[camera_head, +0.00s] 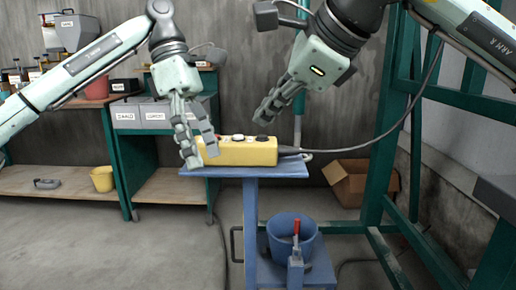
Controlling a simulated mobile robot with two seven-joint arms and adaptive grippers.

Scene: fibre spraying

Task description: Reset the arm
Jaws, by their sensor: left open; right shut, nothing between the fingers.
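My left gripper (197,150) comes in from the left and points down, its fingers apart. It hangs in front of the left end of a yellow control box (240,152); I cannot tell whether it touches the box. My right gripper (262,117) comes from the upper right, its fingers together and empty, above the right part of the box. The box has several round buttons on top, one white (238,137) and one black (262,138). A cable leaves its right end. The box lies on a small blue table (285,170). The box's left end is partly hidden.
Green steel posts (383,150) rise at the right. A cardboard box (350,180) lies behind. Shelving with grey bins (140,115) and a yellow bucket (103,178) stands at left.

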